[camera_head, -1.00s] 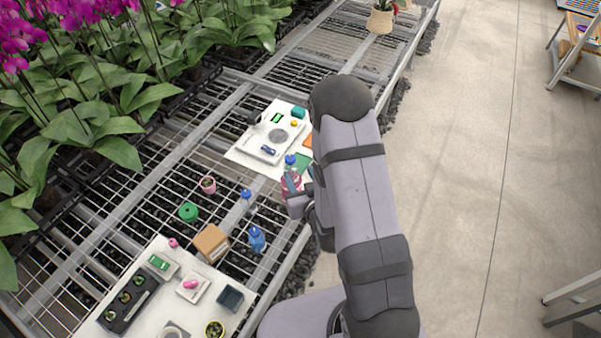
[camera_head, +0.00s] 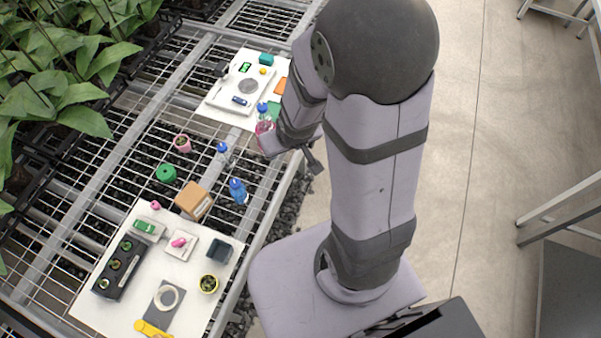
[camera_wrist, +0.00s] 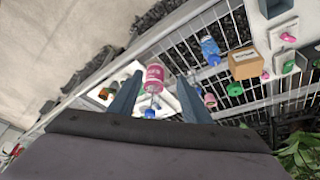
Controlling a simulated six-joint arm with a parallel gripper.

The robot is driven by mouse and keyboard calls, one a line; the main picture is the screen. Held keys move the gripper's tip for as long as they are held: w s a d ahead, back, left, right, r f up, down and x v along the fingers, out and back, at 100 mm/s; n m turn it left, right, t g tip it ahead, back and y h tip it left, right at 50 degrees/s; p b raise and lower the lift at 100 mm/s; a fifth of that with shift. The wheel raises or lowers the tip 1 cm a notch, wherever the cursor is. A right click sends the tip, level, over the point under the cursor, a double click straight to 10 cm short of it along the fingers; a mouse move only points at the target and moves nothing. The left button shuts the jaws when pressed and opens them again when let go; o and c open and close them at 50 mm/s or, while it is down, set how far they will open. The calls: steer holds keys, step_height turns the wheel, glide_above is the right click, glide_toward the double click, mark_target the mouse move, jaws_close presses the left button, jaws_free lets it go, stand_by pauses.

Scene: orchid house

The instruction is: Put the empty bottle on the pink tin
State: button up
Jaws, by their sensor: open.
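The pink tin (camera_wrist: 153,74) has a pale label and stands near the bench's front edge; it also shows in the head view (camera_head: 264,127). A clear body with a blue cap (camera_head: 262,108) rises in line above it, seemingly the empty bottle standing on the tin, though the join is hard to make out. Another clear bottle with a blue cap (camera_head: 222,152) stands on the mesh, left of the tin. My gripper (camera_wrist: 157,92) is open and empty, its fingers apart either side of the tin in the wrist view. In the head view it is just right of and below the tin.
A blue bottle (camera_head: 238,191), cardboard box (camera_head: 194,201), green tin (camera_head: 166,173) and pink pot (camera_head: 182,144) stand on the mesh. A white mat with a scale (camera_head: 252,92) lies behind the pink tin. A near white board (camera_head: 120,315) holds several small items.

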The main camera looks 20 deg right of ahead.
steer(key=s+r+g, duration=0.4)
steer(key=s+r, duration=0.1)
steer(key=s, duration=0.6)
steer(key=shift+s+a+r, duration=0.15)
steer(key=shift+a+r, duration=0.15)
steer(key=shift+a, duration=0.1)
step_height(320, 180, down, 4)
steer(key=b, duration=0.3)
steer(key=shift+r+b, duration=0.2)
steer(key=shift+b, duration=0.1)
